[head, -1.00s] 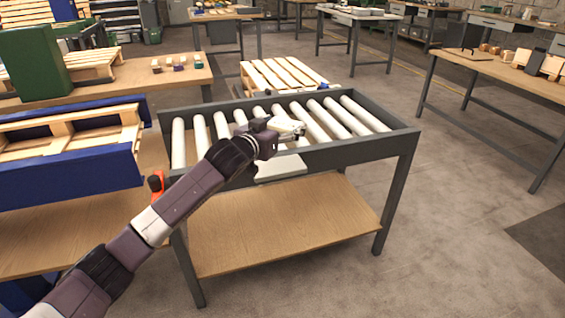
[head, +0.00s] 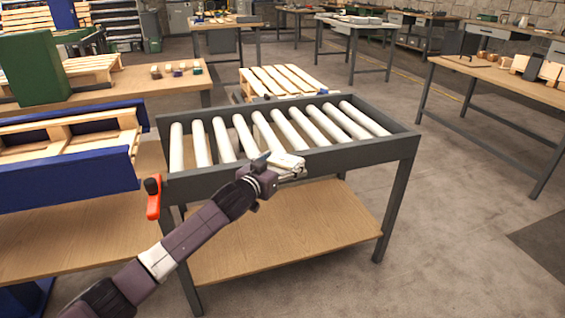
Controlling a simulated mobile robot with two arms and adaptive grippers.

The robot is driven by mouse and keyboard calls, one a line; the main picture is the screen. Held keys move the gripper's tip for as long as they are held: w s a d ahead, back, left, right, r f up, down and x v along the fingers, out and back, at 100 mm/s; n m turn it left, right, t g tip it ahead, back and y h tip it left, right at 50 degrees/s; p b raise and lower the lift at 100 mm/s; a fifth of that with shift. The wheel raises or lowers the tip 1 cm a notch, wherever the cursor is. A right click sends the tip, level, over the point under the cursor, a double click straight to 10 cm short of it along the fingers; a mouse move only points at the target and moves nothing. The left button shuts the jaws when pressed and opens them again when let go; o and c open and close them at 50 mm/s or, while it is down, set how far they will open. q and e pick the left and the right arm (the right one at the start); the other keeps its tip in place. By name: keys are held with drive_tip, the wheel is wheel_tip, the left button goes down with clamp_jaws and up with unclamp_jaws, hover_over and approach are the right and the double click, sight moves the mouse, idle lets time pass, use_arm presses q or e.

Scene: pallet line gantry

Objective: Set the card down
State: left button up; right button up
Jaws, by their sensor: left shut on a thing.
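My left gripper (head: 290,171) is in front of the near rail of the roller table, around the middle of its length. It is shut on a small pale thing (head: 284,159), which I take to be the card. The gripper hides part of it, and its outline is hard to separate from the pale fingertips. I cannot tell whether it touches the rail or the rollers. My right gripper is out of view.
The roller table (head: 365,156) has a dark raised frame, bare white rollers (head: 220,140) and a wooden lower shelf (head: 320,222). A red-orange handle (head: 153,198) is at its left front corner. A blue-sided pallet station (head: 70,185) stands left. Floor is free on the right.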

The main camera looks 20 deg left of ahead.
use_arm(q)
drive_tip(key=shift+f, duration=0.1)
drive_tip(key=o, duration=1.1)
drive_tip(key=shift+o, duration=0.2)
